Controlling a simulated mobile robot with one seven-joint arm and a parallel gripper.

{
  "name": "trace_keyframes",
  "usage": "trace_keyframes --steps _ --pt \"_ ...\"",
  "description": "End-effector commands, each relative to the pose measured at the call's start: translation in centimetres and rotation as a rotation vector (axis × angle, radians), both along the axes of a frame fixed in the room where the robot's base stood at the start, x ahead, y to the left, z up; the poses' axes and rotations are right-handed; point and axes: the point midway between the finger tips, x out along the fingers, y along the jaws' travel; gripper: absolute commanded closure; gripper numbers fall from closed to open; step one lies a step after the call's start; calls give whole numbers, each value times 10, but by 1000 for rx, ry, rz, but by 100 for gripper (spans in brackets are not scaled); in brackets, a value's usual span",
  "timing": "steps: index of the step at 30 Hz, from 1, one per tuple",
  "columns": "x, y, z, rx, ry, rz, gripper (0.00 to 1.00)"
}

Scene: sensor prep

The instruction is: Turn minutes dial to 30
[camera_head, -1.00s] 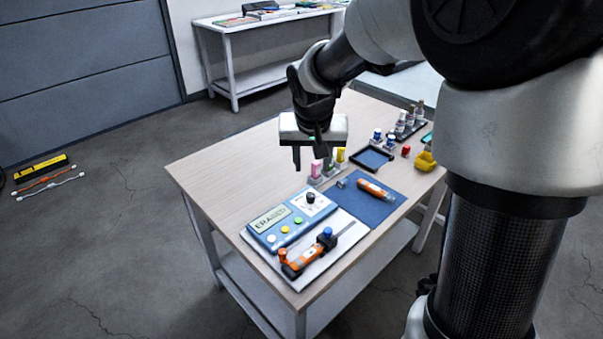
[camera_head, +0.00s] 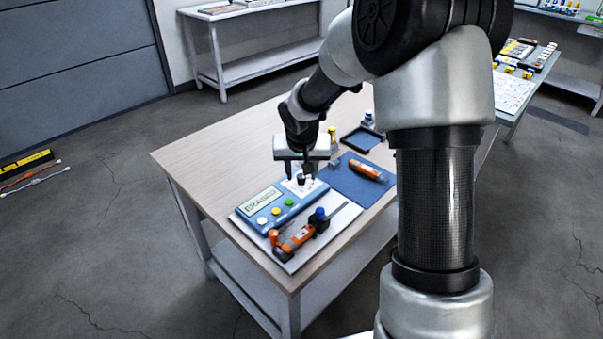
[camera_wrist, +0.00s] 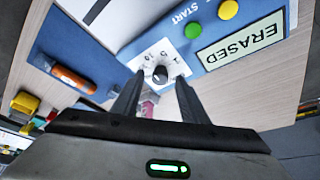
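The minutes dial (camera_wrist: 160,74) is a small black knob with a white pointer mark, on a white plate at one end of the blue device (camera_head: 240,205). In the wrist view it shows between my fingertips. In the head view the dial (camera_head: 301,179) is just under my gripper (camera_head: 301,174), partly hidden by the fingers. My gripper (camera_wrist: 160,80) is open and points down, with a finger on either side of the dial. I cannot tell whether the fingers touch it. The small marks around the dial are hard to read.
Yellow and green buttons (camera_head: 289,201) sit on the device. A blue mat (camera_head: 350,187) with an orange pen-like tool (camera_head: 365,171) lies right. The table's left part (camera_head: 210,160) is clear.

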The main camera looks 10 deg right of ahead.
Motion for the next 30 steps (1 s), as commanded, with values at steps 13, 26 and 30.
trace_keyframes --steps 13,26,30 --pt "0 0 0 0 1 1 100" --pt "-1 -2 5 1 4 111 100" --pt "-2 -4 7 2 4 213 100"
